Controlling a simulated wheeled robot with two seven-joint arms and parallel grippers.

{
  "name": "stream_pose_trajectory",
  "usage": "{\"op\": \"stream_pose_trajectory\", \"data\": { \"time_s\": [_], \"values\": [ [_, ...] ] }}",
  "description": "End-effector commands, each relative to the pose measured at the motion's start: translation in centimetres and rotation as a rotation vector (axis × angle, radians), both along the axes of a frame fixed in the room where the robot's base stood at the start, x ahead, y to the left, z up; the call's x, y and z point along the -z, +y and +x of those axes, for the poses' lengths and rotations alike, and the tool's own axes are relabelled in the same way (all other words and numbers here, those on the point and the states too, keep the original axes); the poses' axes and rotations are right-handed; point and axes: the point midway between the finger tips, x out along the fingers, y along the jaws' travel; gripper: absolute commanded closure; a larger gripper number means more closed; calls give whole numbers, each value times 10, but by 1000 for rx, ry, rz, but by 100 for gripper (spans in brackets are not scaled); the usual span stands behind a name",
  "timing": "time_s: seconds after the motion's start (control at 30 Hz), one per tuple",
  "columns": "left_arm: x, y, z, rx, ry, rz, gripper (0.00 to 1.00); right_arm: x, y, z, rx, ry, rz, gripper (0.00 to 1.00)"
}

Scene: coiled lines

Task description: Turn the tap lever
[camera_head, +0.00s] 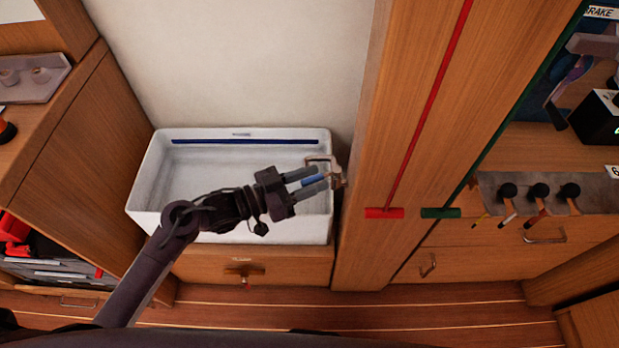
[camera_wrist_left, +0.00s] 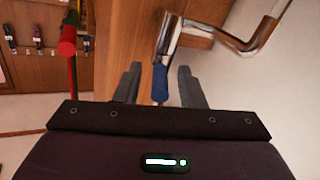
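The chrome tap (camera_head: 322,159) is at the right rim of the white basin (camera_head: 143,186). Its lever (camera_head: 314,181) has a blue grip and points left in the head view. My left gripper (camera_head: 316,182) reaches over the basin with one finger on each side of the blue grip. In the left wrist view, the blue lever grip (camera_wrist_left: 160,84) sits between the open fingers (camera_wrist_left: 159,70), with a visible gap on both sides. The chrome tap body and bent spout (camera_wrist_left: 240,44) show beyond it. My right gripper is not in view.
A wooden post (camera_head: 385,150) stands right of the tap, with a red T-handle (camera_head: 384,213) and a green T-handle (camera_head: 440,213). A wooden cabinet (camera_head: 80,140) stands left of the basin. A drawer front (camera_head: 290,267) is below it.

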Motion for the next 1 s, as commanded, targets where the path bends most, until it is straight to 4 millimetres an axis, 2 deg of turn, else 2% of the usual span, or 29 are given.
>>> {"op": "stream_pose_trajectory", "data": {
  "time_s": [0.17,0.5,0.63,1.0],
  "values": [
    [1,4,-2,-1,1,2,64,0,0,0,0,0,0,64],
    [2,51,-28,0,2,4,64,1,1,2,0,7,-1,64],
    [1,64,-34,0,2,1,64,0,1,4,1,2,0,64],
    [0,69,-37,0,0,0,64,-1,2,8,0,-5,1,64]
  ]
}}
